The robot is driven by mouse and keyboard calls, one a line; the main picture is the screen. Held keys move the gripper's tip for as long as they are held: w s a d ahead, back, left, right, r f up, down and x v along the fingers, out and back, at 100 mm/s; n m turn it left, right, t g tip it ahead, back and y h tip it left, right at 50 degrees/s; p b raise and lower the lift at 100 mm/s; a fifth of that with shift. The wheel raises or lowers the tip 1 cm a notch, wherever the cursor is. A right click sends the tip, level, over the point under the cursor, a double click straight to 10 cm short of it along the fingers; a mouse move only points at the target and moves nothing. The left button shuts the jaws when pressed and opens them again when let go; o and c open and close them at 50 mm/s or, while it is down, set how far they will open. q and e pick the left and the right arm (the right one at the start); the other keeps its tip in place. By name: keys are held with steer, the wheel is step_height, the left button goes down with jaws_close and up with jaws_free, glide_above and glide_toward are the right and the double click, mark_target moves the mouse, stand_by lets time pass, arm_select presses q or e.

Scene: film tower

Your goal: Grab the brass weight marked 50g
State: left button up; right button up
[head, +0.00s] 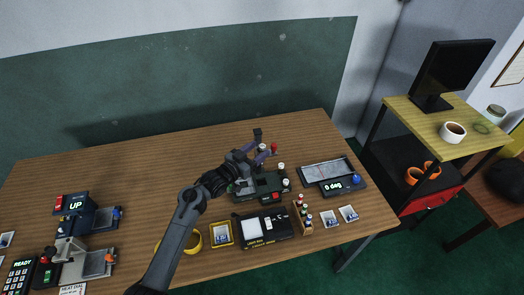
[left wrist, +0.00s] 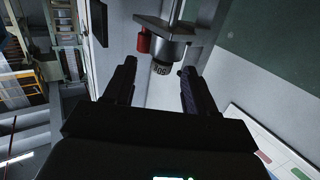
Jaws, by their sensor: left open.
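I cannot make out a brass weight or a 50g mark in either view. My left gripper (head: 262,146) is above the dark green bench device (head: 268,196) at the middle of the table, and its forearm hides part of that device. In the left wrist view the gripper (left wrist: 159,72) is open, with its two dark fingers apart. Beyond the fingers, and in line with the gap, is a dark ribbed knob (left wrist: 160,68) under a grey bracket (left wrist: 166,45). Nothing is seen held. My right gripper is not in view.
A small wooden rack (head: 304,217) holds several small bottles. A light box (head: 262,238), a yellow roll (head: 192,243) and an angle display (head: 342,186) stand nearby. A dark blue device (head: 71,204) is at the left. The table's back left is clear.

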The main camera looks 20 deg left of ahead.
arm_select(q)
steer(key=shift+x, duration=0.85)
steer(key=shift+a, duration=0.1)
jaws_close()
steer(key=shift+r, duration=0.1)
